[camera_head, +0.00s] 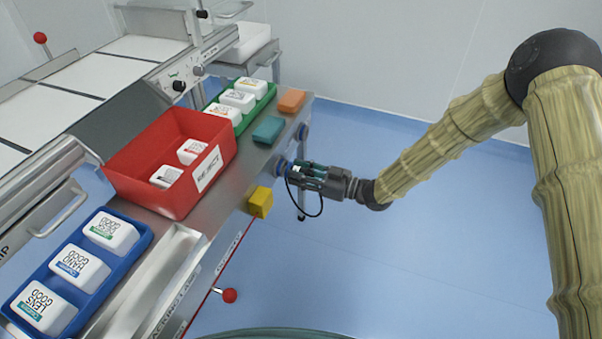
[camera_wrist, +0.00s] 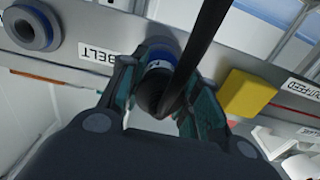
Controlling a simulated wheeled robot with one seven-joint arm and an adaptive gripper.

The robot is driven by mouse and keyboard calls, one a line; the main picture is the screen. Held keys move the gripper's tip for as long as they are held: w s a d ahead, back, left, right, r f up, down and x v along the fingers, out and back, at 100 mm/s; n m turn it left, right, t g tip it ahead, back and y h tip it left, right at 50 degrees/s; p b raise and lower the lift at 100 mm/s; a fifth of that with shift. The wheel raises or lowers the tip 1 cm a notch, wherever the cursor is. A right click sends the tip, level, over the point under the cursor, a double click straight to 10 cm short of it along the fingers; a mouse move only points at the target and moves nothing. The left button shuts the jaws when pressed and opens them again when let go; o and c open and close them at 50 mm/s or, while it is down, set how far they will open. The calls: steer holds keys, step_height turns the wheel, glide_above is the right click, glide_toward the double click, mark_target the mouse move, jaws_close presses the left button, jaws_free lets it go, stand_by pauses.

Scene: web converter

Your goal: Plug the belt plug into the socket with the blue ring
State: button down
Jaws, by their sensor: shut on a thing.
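My gripper (camera_head: 300,172) is at the side panel of the packing bench, its fingers pointing at the panel. In the wrist view its teal-padded fingers (camera_wrist: 160,80) are shut on the dark belt plug (camera_wrist: 150,95), which has a blue band and a black cord (camera_wrist: 205,35). The plug's front is at a round socket beside the "BELT" label (camera_wrist: 97,54). A blue-ringed socket (camera_head: 282,166) shows just left of the gripper in the head view. The fingers and plug hide most of the socket's face, so I cannot tell how deep the plug sits.
Another round socket (camera_wrist: 32,27) is left of the label. A yellow block (camera_head: 260,202) sticks out from the bench edge near the gripper. A red reject bin (camera_head: 135,165), a blue tray (camera_head: 140,240) and a green tray (camera_head: 262,103) stand on the bench. The blue floor right of it is clear.

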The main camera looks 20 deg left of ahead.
steer(key=shift+a, duration=0.45)
stand_by(0.4)
steer(key=c, duration=0.9)
jaws_free()
steer(key=shift+c, duration=0.2)
steer(key=shift+d, duration=0.1)
steer(key=d, duration=1.1)
steer(key=shift+s+d, duration=0.15)
steer(key=shift+d, duration=0.25)
